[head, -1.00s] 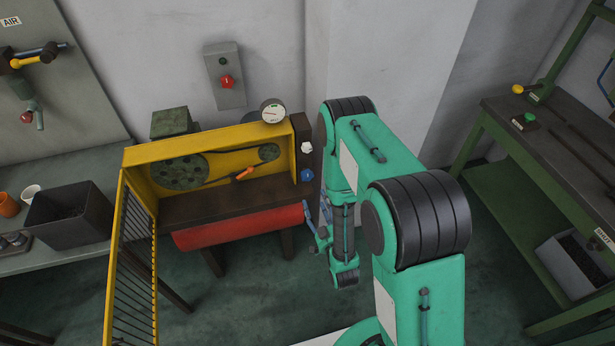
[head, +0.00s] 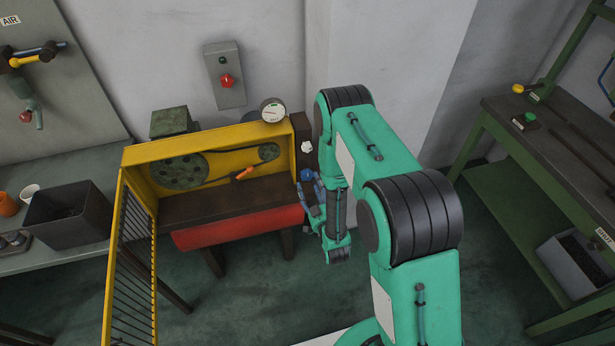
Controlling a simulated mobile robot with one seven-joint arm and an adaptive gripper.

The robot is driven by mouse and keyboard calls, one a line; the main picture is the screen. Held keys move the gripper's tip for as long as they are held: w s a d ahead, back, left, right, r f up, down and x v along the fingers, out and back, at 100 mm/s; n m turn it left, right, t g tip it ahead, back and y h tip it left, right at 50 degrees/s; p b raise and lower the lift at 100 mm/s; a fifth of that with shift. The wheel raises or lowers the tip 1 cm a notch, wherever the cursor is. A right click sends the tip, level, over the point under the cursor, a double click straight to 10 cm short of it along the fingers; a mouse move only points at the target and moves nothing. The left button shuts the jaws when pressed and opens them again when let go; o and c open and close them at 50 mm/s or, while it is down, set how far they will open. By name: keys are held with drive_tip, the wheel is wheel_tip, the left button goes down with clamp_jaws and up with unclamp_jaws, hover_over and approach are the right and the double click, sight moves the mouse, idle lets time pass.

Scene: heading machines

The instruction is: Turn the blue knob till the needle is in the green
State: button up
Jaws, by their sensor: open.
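The blue knob (head: 306,175) sits on the dark right-hand end panel of the yellow machine, below a white knob (head: 306,147). My gripper (head: 305,191) is open at the blue knob, with its fingers close to it. I cannot tell whether they touch it or stand around it. The round gauge (head: 272,110) stands on top of the machine's right end. A bit of green shows on its white face, but the needle is too small to read.
The yellow machine (head: 140,154) has a belt and pulleys inside and an open barred guard (head: 130,270) at left. A grey box with a red button (head: 227,80) hangs on the wall. A green bench (head: 565,150) stands at right, with clear floor between.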

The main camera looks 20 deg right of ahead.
sight(308, 178)
drive_tip(key=shift+w, duration=2.75)
drive_tip(key=c, duration=1.2)
